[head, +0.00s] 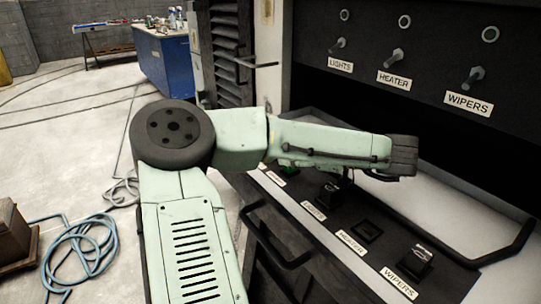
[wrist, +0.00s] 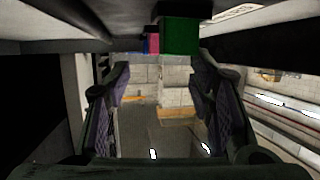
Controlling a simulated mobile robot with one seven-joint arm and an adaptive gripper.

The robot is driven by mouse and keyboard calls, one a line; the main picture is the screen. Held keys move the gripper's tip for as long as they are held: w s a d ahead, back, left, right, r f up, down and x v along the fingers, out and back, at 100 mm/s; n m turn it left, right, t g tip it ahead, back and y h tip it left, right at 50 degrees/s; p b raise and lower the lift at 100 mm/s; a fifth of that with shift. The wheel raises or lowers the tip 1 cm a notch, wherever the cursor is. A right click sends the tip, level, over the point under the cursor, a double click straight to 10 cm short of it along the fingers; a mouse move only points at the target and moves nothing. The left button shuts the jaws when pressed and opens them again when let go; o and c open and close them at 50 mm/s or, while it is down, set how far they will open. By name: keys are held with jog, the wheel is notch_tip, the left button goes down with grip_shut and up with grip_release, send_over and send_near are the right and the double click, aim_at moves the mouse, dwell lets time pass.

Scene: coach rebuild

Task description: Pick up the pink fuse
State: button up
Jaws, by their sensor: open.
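A narrow pink block (wrist: 153,42), which looks like the pink fuse, shows at the top of the wrist view. It sits between a larger green block (wrist: 180,36) and a thin strip of blue (wrist: 146,44). My gripper (wrist: 160,106) is open in the wrist view, with a finger on each side and nothing between them. The pink block appears beyond the fingers and above the gap, apart from them. In the head view I cannot make out the pink fuse or my fingers; my arm reaches across the lower panel and covers part of it.
The lower panel has several labelled sockets, including one by the WIPERS label (head: 398,283). An upper switch panel (head: 410,60) with toggles stands above. Black handle bars (head: 272,240) edge the panel. A blue cabinet (head: 165,65) and a coiled hose (head: 80,245) are at left.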

jog(key=shift+r+p+x, duration=0.2)
jog(key=shift+p+x, duration=1.1)
jog(key=shift+x, duration=1.8)
jog(key=shift+c, duration=0.3)
jog(key=c, duration=0.9)
